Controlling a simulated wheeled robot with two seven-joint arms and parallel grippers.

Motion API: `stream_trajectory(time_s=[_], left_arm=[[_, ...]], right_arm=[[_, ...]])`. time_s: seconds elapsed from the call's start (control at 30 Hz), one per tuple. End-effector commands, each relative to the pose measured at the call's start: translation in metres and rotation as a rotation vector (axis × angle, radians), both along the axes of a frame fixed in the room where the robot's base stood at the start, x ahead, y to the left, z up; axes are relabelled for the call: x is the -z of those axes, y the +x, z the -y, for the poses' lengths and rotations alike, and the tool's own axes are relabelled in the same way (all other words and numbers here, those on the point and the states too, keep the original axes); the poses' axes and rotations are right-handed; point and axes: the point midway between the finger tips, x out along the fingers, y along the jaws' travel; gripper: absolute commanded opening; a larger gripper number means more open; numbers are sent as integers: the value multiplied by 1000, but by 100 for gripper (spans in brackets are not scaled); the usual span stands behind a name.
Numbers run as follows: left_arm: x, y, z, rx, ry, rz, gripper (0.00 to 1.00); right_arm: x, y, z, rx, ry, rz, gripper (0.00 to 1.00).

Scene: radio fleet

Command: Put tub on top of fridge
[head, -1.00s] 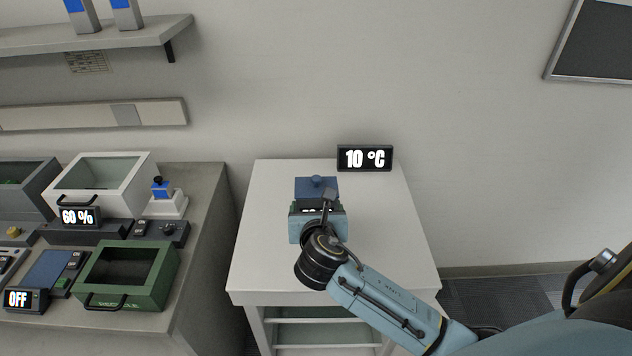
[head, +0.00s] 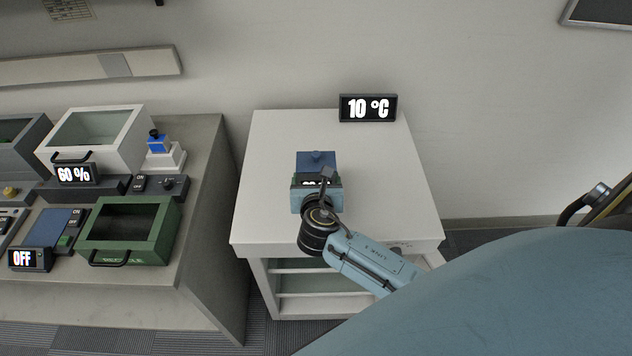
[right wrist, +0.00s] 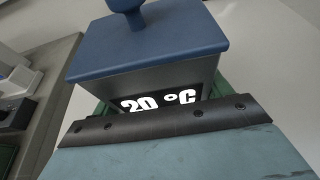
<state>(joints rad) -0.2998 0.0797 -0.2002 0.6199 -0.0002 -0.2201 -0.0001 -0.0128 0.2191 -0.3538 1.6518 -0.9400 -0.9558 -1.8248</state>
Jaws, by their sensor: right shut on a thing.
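The tub is a small dark box with a blue lid and round knob; its lid (head: 316,161) shows in the head view over the fridge top. In the right wrist view the tub (right wrist: 150,60) fills the upper middle, with a display reading 20 °C on its near side. My right gripper (head: 317,184) is shut on the tub. Whether the tub's base touches the fridge top is hidden. My left gripper is not in view.
A grey bench (head: 205,150) stands left of the fridge, across a narrow gap. It carries a white bin (head: 100,140), a green recycle bin (head: 130,230) and several control boxes. The fridge top around the tub is clear.

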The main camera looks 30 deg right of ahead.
Motion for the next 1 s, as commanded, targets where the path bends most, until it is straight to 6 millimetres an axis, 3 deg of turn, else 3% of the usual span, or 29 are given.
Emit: stream_trajectory(time_s=[0.37,0.4,0.53,0.87,1.0], left_arm=[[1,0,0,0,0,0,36],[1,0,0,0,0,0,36],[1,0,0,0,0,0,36],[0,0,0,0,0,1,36],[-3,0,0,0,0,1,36]], right_arm=[[4,1,0,-1,0,3,49],[4,0,0,0,0,1,82],[4,0,0,0,0,1,99],[0,1,0,0,1,3,99],[-5,-13,-9,-2,2,0,99]])
